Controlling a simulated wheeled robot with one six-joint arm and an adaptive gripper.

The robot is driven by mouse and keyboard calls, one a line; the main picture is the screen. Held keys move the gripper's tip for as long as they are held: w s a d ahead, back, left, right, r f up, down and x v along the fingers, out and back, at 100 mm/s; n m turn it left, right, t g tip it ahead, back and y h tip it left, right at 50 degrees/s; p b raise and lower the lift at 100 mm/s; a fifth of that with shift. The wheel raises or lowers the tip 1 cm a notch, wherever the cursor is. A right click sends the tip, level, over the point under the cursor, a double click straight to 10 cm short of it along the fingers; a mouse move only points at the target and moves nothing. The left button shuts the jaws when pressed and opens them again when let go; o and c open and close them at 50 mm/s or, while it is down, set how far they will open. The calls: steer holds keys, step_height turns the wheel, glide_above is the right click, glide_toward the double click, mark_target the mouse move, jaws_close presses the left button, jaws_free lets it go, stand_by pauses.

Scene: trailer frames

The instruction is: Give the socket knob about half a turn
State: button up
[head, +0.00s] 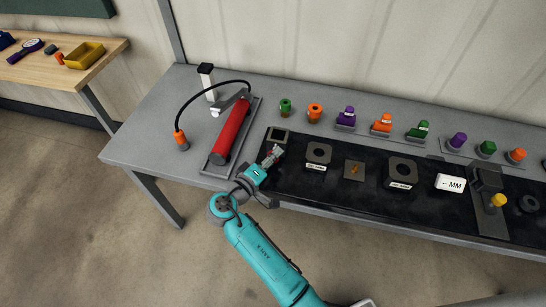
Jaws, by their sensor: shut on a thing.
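I cannot tell how far the knob is turned.
Left of my gripper, a red cylinder (232,131) lies on a grey base with a black hose. Square blocks with round holes (318,153) stand along the mat (335,188) to the right. Coloured connectors (381,123) line the back.

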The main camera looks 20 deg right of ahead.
steer(key=shift+n+h, duration=0.4)
steer(key=shift+n, duration=0.4)
steer(key=o, duration=0.9)
steer(key=shift+c, duration=0.2)
steer(key=f+v, duration=0.1)
steer(key=v, duration=1.1)
steer(key=shift+r, duration=0.45)
steer(key=shift+a, duration=0.15)
